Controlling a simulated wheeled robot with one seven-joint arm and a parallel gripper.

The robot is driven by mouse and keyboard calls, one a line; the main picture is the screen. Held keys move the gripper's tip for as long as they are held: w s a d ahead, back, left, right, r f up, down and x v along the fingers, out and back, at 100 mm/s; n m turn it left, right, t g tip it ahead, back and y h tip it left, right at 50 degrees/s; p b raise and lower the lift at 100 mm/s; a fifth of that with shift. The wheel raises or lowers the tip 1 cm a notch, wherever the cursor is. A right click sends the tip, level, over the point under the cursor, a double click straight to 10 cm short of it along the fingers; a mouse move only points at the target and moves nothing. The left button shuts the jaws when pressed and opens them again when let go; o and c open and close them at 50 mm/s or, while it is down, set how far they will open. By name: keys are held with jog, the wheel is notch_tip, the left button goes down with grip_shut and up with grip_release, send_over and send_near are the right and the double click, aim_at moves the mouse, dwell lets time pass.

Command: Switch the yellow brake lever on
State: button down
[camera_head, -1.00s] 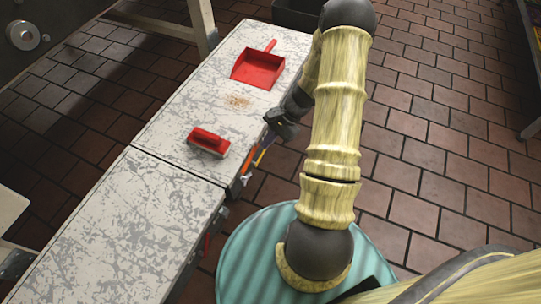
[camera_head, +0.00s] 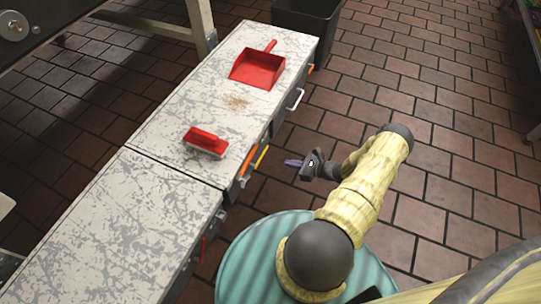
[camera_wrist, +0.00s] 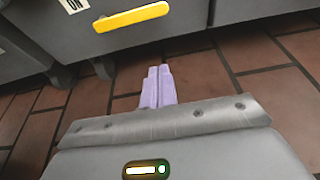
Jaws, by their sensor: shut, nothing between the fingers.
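The yellow brake lever (camera_head: 261,157) is on the side face of the counter unit, just right of an orange bar. In the wrist view the yellow lever (camera_wrist: 131,17) lies nearly level across the grey front, its right end slightly higher. A white label (camera_wrist: 73,5) with dark lettering, apparently "ON", is beyond its left end. My gripper (camera_head: 293,162) is out over the floor to the right of the lever, apart from it. Its pale purple fingers (camera_wrist: 158,74) are together and empty, below the lever in the wrist view.
On the counter (camera_head: 130,230) lie a red dustpan (camera_head: 257,69), a red-backed brush (camera_head: 206,141) and brown crumbs (camera_head: 237,101). The orange bar (camera_head: 247,166) and a silver handle (camera_head: 295,99) stick out from its side. The tiled floor (camera_head: 450,150) to the right is clear.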

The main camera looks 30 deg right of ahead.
jog(key=b+x, duration=0.5)
jog(key=x, duration=0.5)
jog(key=shift+r+b, duration=0.75)
jog(key=shift+r, duration=1.25)
